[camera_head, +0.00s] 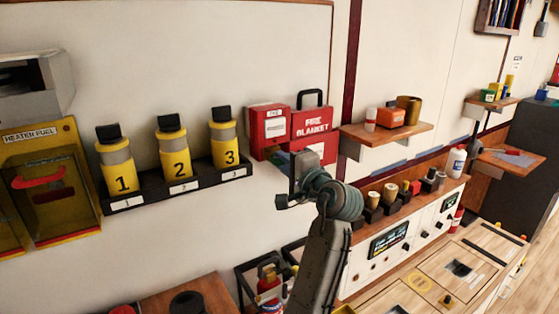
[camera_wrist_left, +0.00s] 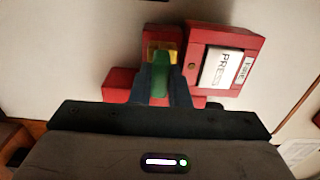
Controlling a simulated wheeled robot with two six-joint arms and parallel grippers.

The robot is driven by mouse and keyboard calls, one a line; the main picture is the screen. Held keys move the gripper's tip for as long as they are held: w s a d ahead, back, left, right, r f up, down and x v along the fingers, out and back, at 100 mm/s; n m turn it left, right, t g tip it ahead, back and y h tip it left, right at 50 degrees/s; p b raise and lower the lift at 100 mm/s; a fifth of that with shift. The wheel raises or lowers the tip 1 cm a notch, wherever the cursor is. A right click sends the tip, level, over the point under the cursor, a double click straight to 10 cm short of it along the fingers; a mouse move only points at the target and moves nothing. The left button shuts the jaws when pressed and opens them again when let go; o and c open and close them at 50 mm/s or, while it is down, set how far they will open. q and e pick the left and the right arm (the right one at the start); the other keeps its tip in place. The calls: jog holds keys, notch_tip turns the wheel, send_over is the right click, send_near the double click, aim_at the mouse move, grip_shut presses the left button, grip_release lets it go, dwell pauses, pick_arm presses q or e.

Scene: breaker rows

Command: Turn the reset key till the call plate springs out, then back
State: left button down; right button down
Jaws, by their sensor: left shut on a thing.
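The red call box (camera_head: 268,126) hangs on the wall left of the fire blanket box. In the left wrist view, its white call plate marked PRESS (camera_wrist_left: 222,70) sits in a dark-edged recess beside a FIRE label. I cannot tell clearly how far the plate stands out. The keyhole is hidden. My right gripper is out of view.
The red fire blanket box (camera_head: 312,123) is close beside my left gripper. A black rack (camera_head: 182,188) with numbered yellow canisters is to the left. A wooden shelf (camera_head: 385,137) with small items juts out to the right. A control console (camera_head: 395,245) stands below.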

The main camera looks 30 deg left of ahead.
pick_arm(q)
jog(key=shift+f, duration=0.1)
jog(key=c, duration=1.3)
grip_release()
